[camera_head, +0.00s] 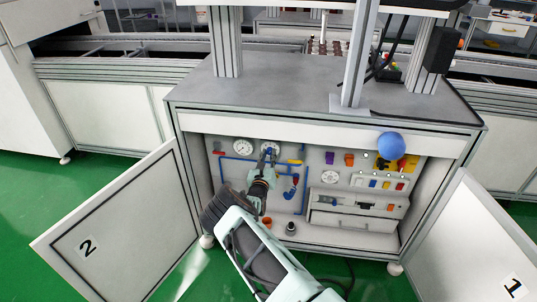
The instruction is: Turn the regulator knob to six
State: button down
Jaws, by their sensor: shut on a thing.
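The open cabinet's back panel (314,160) carries a regulator with a round white dial (270,143) at upper left and a small blue knob (271,150) in front of it. My gripper (268,156) reaches up from below and is shut on the blue knob, its fingers covering part of the knob and the dial. The numbers on the dial and the knob's setting are too small to read.
A second dial (243,147) sits just left, and a smaller dial (329,177) further right. Blue pipes (236,184) run around my arm. A large blue ball (391,145) is at upper right. Open doors marked 2 (120,215) and 1 (487,240) flank the cabinet.

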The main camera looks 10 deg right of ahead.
jog(key=m+p, duration=0.1)
jog(key=m, duration=0.4)
jog(key=shift+m+p, duration=0.3)
jog(key=m+p, duration=0.1)
jog(key=m, duration=0.4)
jog(key=shift+p, duration=0.3)
jog(key=m+p, duration=0.1)
jog(key=m, duration=0.5)
jog(key=shift+p, duration=0.35)
jog(key=shift+m+p, duration=0.55)
jog(key=shift+m, duration=1.55)
jog(key=c, duration=1.7)
grip_release()
jog(key=shift+c, duration=0.2)
